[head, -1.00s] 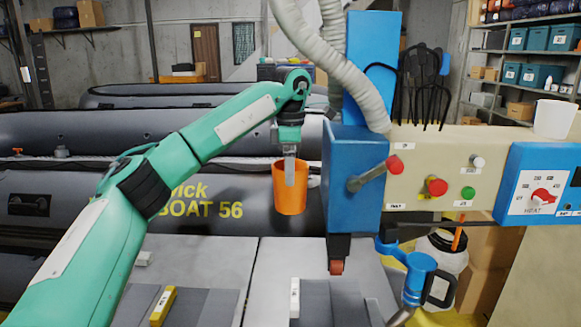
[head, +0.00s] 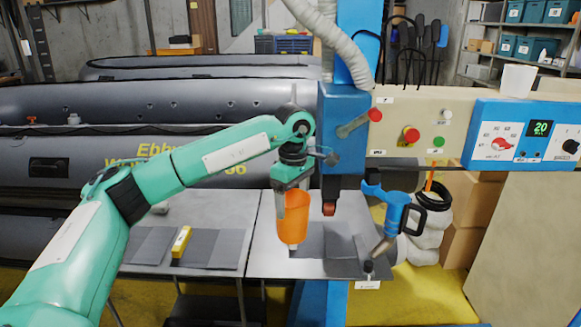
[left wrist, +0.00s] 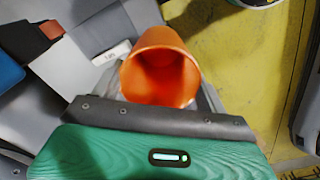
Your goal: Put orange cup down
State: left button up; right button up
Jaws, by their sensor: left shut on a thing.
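The orange cup (head: 295,216) is upright, with its open mouth up, over the grey work table (head: 215,205). My left gripper (head: 289,203) is shut on the cup, its fingers reaching down at the cup's wall. My right gripper is in neither view.
A blue machine column (head: 342,130) with a red-tipped part stands right of the cup. A blue hand tool (head: 396,212) hangs further right. A yellow block (head: 181,242) lies on grey sheets at left. Grey inflatable boats (head: 130,150) lie behind.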

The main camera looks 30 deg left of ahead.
pick_arm(q)
jog(key=s+d+f+m, duration=0.2)
jog(key=s+f+m, duration=0.2)
jog(key=f, duration=0.4)
jog(key=s+d+f+m, duration=0.3)
jog(key=f+m, duration=0.1)
jog(key=f, duration=0.5)
jog(key=shift+s+m, duration=0.35)
jog(key=shift+m, duration=0.05)
jog(key=s+d+f+m, duration=0.1)
jog(key=s+f+m, duration=0.1)
jog(key=f, duration=0.2)
jog(key=s+d+f+m, duration=0.2)
jog(key=f+m, duration=0.1)
jog(key=f, duration=0.1)
jog(key=s+d+f+m, duration=0.1)
jog(key=s+f+m, duration=0.1)
jog(key=f, duration=0.3)
jog(key=shift+d+m, duration=0.25)
jog(key=shift+m, duration=0.05)
jog(key=shift+a, duration=0.1)
jog(key=shift+a, duration=0.15)
